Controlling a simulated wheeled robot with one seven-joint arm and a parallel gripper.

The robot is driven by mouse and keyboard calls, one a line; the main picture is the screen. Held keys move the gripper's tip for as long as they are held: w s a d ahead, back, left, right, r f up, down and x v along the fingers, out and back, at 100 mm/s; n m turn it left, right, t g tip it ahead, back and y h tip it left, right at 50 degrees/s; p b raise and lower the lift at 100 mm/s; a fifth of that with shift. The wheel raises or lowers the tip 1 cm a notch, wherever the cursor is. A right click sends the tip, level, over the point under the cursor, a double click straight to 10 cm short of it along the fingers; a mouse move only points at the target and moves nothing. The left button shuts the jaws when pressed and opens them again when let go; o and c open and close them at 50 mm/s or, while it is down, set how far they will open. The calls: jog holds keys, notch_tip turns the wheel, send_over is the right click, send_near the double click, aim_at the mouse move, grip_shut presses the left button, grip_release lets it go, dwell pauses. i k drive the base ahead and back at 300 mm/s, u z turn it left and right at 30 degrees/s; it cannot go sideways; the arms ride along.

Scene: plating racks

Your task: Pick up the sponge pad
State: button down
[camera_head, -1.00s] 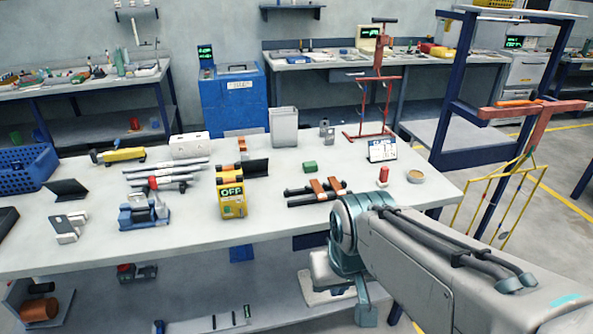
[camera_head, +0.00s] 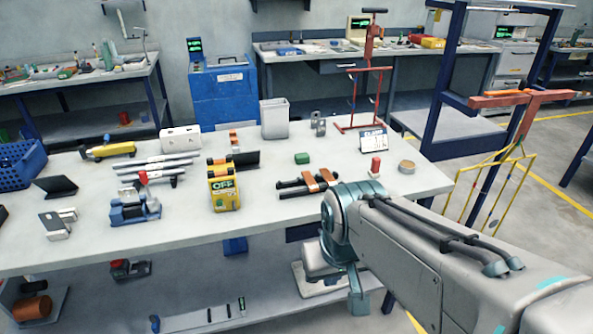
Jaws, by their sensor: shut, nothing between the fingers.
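The green block (camera_head: 302,158), which looks like the sponge pad, lies flat on the grey workbench (camera_head: 285,222), right of centre and toward the back. Nothing touches it and its top is uncovered. My arm comes in from the lower right and bends down at a teal joint by the bench's front edge, well short of the green block. I do not see my gripper's fingers in this view.
Two dark bars with orange-brown grips (camera_head: 308,183) lie in front of the green block. A dark angled plate (camera_head: 245,160) and yellow OFF box (camera_head: 223,190) stand left. A small sign (camera_head: 373,140), red bottle (camera_head: 375,166) and round tin (camera_head: 407,167) are right.

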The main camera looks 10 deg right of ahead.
aim_at(373, 172)
jog(key=z, duration=1.05)
jog(key=i, duration=1.2)
